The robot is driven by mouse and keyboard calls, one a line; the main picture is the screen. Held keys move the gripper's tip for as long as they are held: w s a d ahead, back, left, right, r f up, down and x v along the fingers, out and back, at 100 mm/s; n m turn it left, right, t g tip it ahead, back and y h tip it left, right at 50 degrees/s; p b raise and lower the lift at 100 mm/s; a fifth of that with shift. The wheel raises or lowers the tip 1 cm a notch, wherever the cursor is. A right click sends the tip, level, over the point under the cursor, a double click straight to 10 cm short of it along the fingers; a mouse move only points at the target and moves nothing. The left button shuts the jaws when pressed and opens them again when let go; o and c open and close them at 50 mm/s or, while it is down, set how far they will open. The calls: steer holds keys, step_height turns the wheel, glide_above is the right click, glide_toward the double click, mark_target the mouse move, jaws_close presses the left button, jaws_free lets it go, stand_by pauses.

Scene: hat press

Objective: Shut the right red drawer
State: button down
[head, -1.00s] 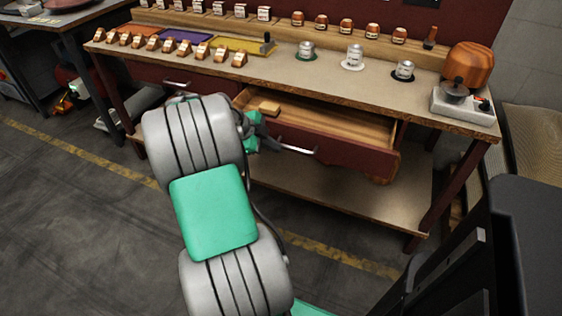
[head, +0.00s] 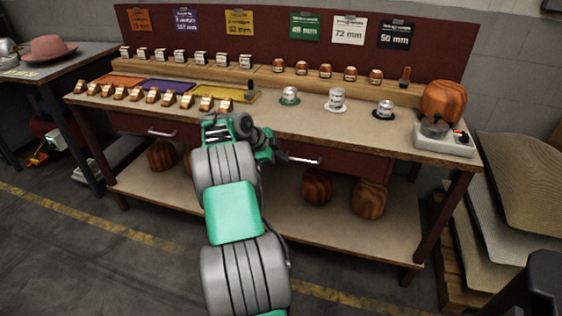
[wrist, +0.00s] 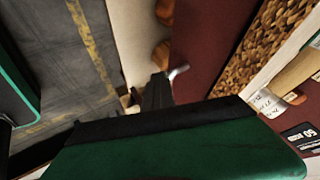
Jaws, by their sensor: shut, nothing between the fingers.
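The right red drawer (head: 350,167) is under the workbench top, and none of its inside shows now. Its front looks flush or nearly so with the bench; I cannot tell if a small gap is left. Its metal handle (head: 305,160) sticks out from the front. My gripper (head: 284,157) is shut and empty, at the left end of this handle, against or very close to the drawer front. In the wrist view the dark fingers (wrist: 157,92) point at the red front (wrist: 205,40), beside the handle (wrist: 179,71). My arm hides the drawer's left part.
The left red drawer (head: 130,124) looks shut. The workbench (head: 330,125) carries small blocks, coloured trays, metal weights and a hat press (head: 443,125). Wooden hat forms (head: 369,198) stand on the lower shelf (head: 290,225). The floor in front is clear.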

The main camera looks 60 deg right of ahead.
steer(key=shift+s+d+r, duration=0.1)
steer(key=shift+s+d, duration=0.15)
steer(key=shift+d, duration=0.05)
